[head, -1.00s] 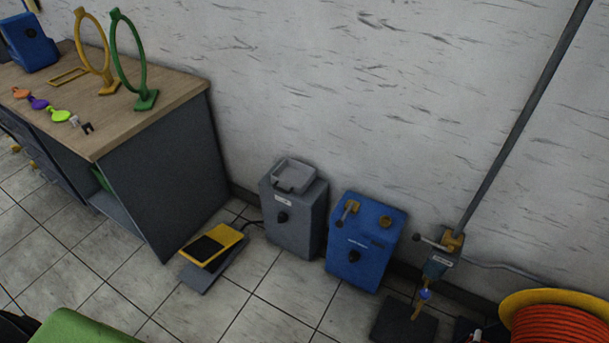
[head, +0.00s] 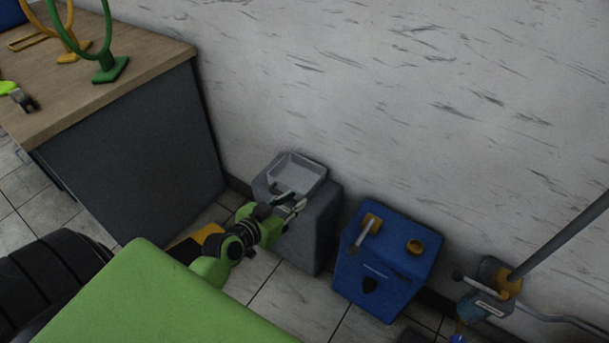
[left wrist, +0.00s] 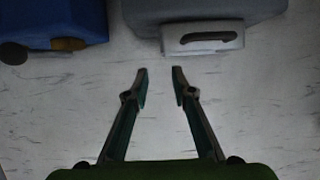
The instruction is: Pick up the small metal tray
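The small metal tray (head: 299,169) is grey and shallow with a raised rim. It sits on top of the grey box (head: 318,220) against the wall. My left gripper (head: 290,203) is at the tray's near side, and its fingers overlap the tray's near edge in the head view. In the left wrist view its two fingers (left wrist: 160,74) are spread with nothing between them. The light grey tray (left wrist: 203,38) appears there just beyond and right of the fingertips, with a dark slot in it. Contact cannot be told from the head view. My right gripper is not in view.
A blue box (head: 388,262) with yellow fittings stands right of the grey box. A wooden-topped bench (head: 130,75) with ring stands is at the left. A yellow pedal (head: 205,235) on the floor is partly hidden by my arm. The wall is close behind.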

